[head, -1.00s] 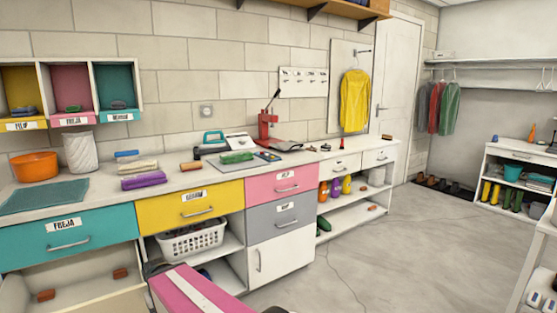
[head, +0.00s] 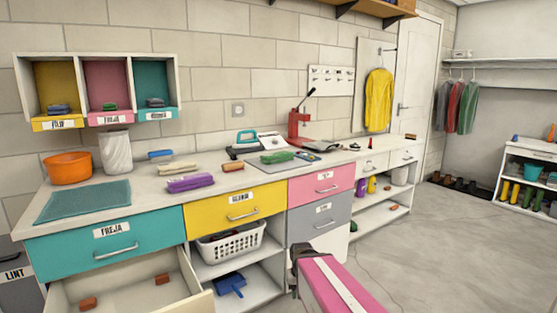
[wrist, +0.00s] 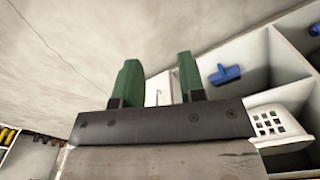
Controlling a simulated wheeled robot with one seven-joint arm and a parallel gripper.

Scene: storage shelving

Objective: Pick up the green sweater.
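A folded green garment (head: 277,157) lies on the long counter, on a grey mat beside the red press. A green garment (head: 467,108) also hangs on the rail at the far right, next to a red and a grey one. I cannot tell for sure which is the sweater. In the wrist view my gripper (wrist: 158,77) has two green fingers standing apart with nothing between them. It points towards floor and the shelving below the counter, away from both green garments. Neither shows in the wrist view.
An open drawer (head: 125,287) juts out at lower left. A purple folded cloth (head: 190,183), an orange pot (head: 68,168) and the red press (head: 299,124) stand on the counter. A white basket (head: 232,244) sits beneath. The floor (head: 430,255) at right is clear.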

